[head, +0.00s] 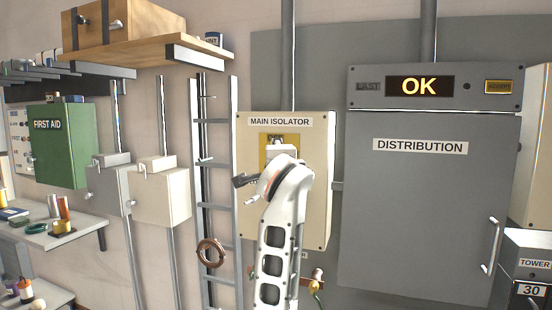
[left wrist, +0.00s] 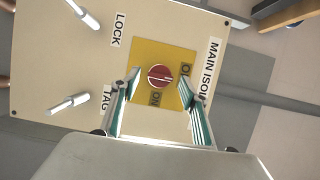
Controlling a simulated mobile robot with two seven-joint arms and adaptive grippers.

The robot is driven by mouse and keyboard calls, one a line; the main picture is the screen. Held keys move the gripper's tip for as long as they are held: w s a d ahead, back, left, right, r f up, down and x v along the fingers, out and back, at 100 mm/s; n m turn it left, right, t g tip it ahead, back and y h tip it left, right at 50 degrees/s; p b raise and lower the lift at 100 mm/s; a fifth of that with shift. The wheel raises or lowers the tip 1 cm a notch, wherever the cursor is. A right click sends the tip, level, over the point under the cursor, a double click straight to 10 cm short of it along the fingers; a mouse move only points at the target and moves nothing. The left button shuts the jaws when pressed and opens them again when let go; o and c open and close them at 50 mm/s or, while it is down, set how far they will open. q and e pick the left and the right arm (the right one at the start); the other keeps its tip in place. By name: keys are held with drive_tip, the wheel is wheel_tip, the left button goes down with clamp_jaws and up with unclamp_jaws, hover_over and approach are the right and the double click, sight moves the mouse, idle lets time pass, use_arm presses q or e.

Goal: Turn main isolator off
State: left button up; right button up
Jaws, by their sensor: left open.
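The main isolator (head: 318,205) is a cream wall box with a yellow plate (head: 264,141) near its top. In the left wrist view, a round red knob (left wrist: 160,77) sits on this yellow plate (left wrist: 163,53). A pale line crosses the knob roughly left to right there; I cannot tell which end is the pointer. "ON" is printed below the knob, and a partly hidden label starting with "O" lies to its right. My left gripper (left wrist: 161,79) is open, its fingertips on either side of the knob; contact is unclear. My arm hides the knob in the head view.
The distribution cabinet (head: 430,210) stands to the right, its display (head: 419,86) reading "OK". A ladder (head: 215,140) is to the left, with a first aid box (head: 58,150) beyond. Two pegs (left wrist: 68,104) stick out of the isolator near the LOCK and TAG labels.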

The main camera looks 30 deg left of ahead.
use_arm(q)
drive_tip(key=v, duration=1)
drive_tip(key=s+a+f+n+g+h, duration=0.1)
drive_tip(key=s+f+g, duration=0.1)
drive_tip(key=f, duration=1.3)
drive_tip(key=s+a+f+g+h, duration=0.1)
drive_tip(key=s+f+h, duration=0.1)
drive_tip(key=f, duration=1.3)
drive_tip(key=s+f+n+g+h, duration=0.25)
drive_tip(key=s+f+g, duration=0.25)
drive_tip(key=s+f, duration=1.85)
drive_tip(key=w+d+f+n+t+h, duration=0.2)
drive_tip(key=d+f+h, duration=0.5)
drive_tip(key=d+f, duration=0.8)
wheel_tip(320, 180, down, 2)
drive_tip(key=shift+f+n+t, duration=0.1)
drive_tip(key=shift+n+t, duration=0.45)
drive_tip(key=shift+t, duration=0.35)
